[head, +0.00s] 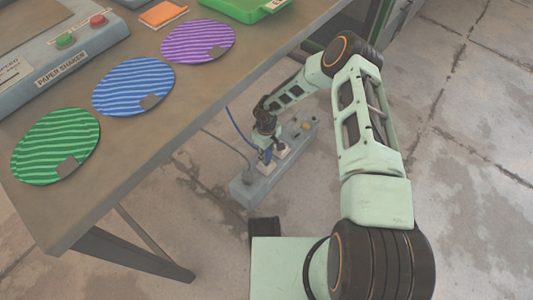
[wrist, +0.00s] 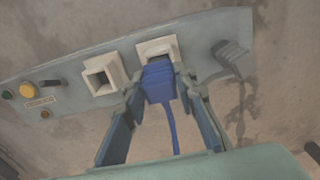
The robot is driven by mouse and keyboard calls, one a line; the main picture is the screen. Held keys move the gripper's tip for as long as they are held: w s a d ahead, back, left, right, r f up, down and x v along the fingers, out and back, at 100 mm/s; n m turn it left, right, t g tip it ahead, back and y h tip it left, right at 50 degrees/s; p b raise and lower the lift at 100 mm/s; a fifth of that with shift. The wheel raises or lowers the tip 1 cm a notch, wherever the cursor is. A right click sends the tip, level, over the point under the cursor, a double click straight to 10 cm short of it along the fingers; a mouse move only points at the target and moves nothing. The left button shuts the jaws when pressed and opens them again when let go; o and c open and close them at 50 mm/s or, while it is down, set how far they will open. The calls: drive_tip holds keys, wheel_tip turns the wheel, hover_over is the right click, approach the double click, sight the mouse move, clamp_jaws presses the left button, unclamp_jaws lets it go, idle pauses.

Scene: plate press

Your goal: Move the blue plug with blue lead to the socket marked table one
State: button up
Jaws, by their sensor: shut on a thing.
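The socket strip (head: 262,186) lies on the floor beside the table. My gripper (wrist: 158,88) is shut on the blue plug (wrist: 160,80), with one finger on each side of it. The plug's blue lead (wrist: 172,130) runs down between the fingers in the wrist view, and it also shows by the table edge in the head view (head: 237,130). The plug is at the mouth of a cream socket (wrist: 157,46); I cannot tell how far in it is. To its left a second cream socket (wrist: 103,75) is empty. No socket marking can be read.
A grey plug (wrist: 234,57) sits at the strip's right end in the wrist view. Button lamps and a small label (wrist: 40,103) are at the other end. The table (head: 150,150) carries green, blue and purple striped discs and a paper shaker box (head: 55,55). The floor right of my arm is clear.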

drive_tip(key=shift+f+b, duration=0.85)
drive_tip(key=shift+f, duration=0.3)
drive_tip(key=o, duration=1.2)
drive_tip(key=shift+o, duration=0.2)
drive_tip(key=shift+r, duration=0.1)
wheel_tip(320, 180, up, 12)
drive_tip(key=shift+f, duration=0.1)
